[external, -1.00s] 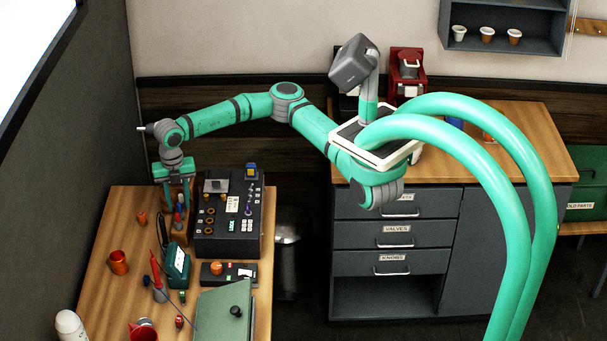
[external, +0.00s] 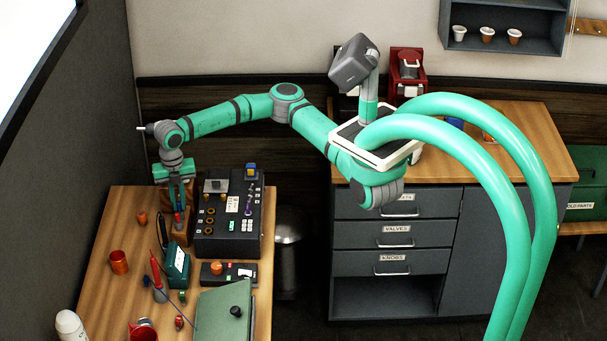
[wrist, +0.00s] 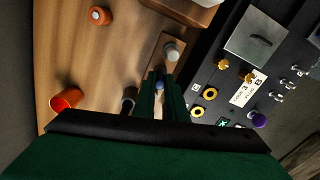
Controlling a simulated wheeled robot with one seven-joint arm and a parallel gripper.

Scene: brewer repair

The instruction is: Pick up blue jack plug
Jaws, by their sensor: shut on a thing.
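My gripper (external: 178,200) points down at the wooden plug holder on the left of the black control box. Its fingers are shut on the blue jack plug (wrist: 159,84), which shows as a small blue patch between the fingertips in the wrist view. In the external view the fingers hide most of the plug. I cannot tell whether the blue plug is still seated in the holder (external: 181,240).
The black control box (external: 228,240) stands close on the right of my gripper. An orange cup (external: 119,262) stands at the left. The table's left back is mostly clear.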

